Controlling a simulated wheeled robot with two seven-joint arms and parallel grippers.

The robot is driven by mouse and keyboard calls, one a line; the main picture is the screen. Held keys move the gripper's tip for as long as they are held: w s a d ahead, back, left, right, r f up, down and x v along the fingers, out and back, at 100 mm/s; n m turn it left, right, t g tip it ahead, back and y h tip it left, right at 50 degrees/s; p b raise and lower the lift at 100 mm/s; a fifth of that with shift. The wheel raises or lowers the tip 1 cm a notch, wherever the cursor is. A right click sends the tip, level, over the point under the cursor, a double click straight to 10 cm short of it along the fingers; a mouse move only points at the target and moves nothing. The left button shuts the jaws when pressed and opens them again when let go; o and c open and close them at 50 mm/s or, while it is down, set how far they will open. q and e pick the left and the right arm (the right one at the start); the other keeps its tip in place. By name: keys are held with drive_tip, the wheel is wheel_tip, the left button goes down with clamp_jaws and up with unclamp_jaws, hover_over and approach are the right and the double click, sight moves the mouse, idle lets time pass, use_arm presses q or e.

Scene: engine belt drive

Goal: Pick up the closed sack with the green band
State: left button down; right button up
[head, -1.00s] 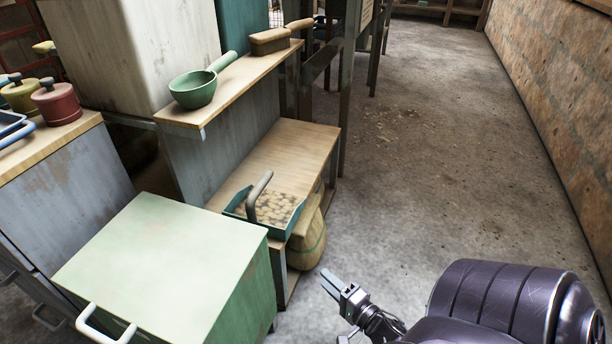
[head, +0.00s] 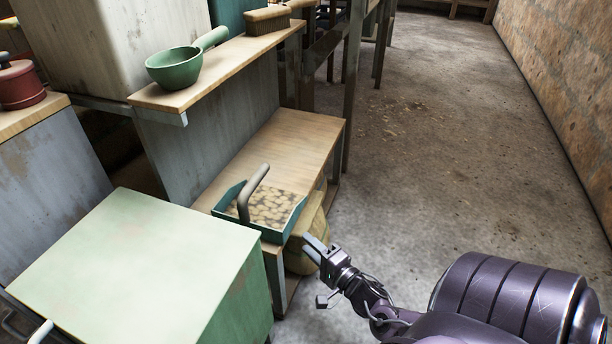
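A tan, bulging sack (head: 297,262) sits low at the right end of the wooden bench, partly under and behind its edge. My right gripper (head: 312,247) is in front of the sack in the head view, with its two fingers apart and nothing seen between them. I cannot tell whether the fingers touch the sack. The gripper and the bench hide part of the sack, and its green band is not clear now.
A teal tray (head: 277,237) with a grey handle sits on the wooden bench (head: 288,140) above the sack. A pale green cabinet (head: 130,265) stands at the left front. A green ladle bowl (head: 175,68) rests on a shelf. The concrete floor (head: 450,170) at the right is open.

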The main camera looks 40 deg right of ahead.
drive_tip(key=shift+w, duration=0.15)
clamp_jaws()
idle(1.3)
drive_tip(key=shift+w+d+r, duration=0.1)
drive_tip(key=shift+w+r, duration=0.05)
drive_tip(key=shift+r, duration=0.2)
